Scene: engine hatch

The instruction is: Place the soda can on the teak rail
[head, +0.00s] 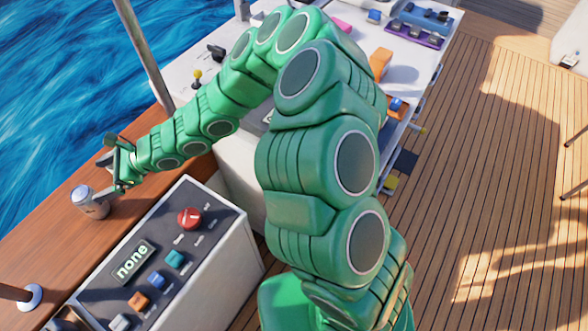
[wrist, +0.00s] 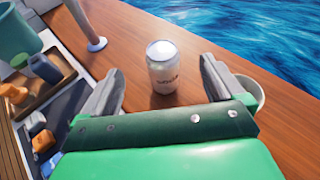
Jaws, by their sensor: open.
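A silver soda can (head: 89,203) stands upright on the brown teak rail (head: 55,243), left of the control box. In the wrist view the can (wrist: 162,70) stands on the rail (wrist: 205,35) just beyond the fingertips, between them in the picture. My gripper (head: 117,172) is at the can's upper right in the head view. In the wrist view my gripper (wrist: 160,80) is open with nothing held, its two fingers spread on either side of the can and not visibly touching it.
A control box (head: 190,245) with a red knob and a "none" display stands beside the rail. A metal post (head: 145,50) rises from the rail, with water beyond. A white round object (wrist: 246,92) shows behind the right finger. A white counter (head: 350,70) holds several items.

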